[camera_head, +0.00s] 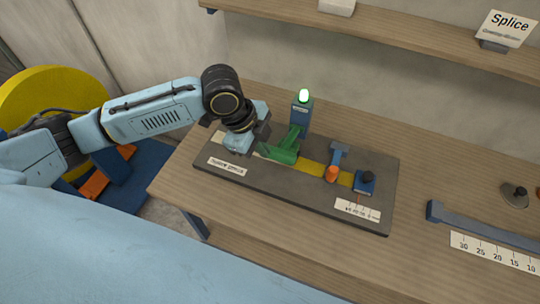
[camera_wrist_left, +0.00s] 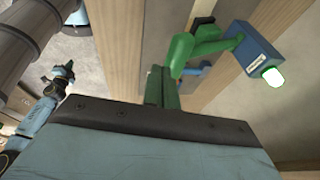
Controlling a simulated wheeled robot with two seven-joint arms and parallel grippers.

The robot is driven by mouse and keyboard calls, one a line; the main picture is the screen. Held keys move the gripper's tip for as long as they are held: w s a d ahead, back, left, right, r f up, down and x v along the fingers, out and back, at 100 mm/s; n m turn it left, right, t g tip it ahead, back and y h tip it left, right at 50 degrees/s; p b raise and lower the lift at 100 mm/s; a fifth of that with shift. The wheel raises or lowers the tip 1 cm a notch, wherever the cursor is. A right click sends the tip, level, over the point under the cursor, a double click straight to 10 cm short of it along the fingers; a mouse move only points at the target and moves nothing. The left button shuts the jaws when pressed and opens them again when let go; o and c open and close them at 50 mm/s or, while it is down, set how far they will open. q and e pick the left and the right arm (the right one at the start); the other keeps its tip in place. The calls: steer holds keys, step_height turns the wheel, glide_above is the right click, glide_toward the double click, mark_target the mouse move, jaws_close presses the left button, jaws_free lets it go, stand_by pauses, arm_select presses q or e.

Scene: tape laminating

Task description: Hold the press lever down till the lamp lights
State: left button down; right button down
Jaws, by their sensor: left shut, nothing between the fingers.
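The green press lever (camera_head: 283,151) lies low across the dark base plate (camera_head: 300,190), and its green arm also shows in the left wrist view (camera_wrist_left: 180,52). My left gripper (camera_head: 240,143) is shut and empty at the lever's left end, pointing down close to the plate. I cannot tell whether it touches the lever, since the contact is hidden. The lamp (camera_head: 304,96) on top of the blue post (camera_head: 301,116) glows bright green, and it glows in the left wrist view too (camera_wrist_left: 272,77). My right gripper (camera_wrist_left: 62,77) appears small in the left wrist view, its fingers unclear.
A yellow strip (camera_head: 312,169) runs along the plate under an orange-tipped blue piece (camera_head: 333,172). A blue block with a black knob (camera_head: 366,182) sits at its right end. A blue bar (camera_head: 480,224) and a ruler strip (camera_head: 495,253) lie at right. A shelf (camera_head: 400,37) spans the back.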

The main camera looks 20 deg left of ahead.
arm_select(q)
steer(key=shift+v, duration=2)
steer(key=shift+d, duration=0.2)
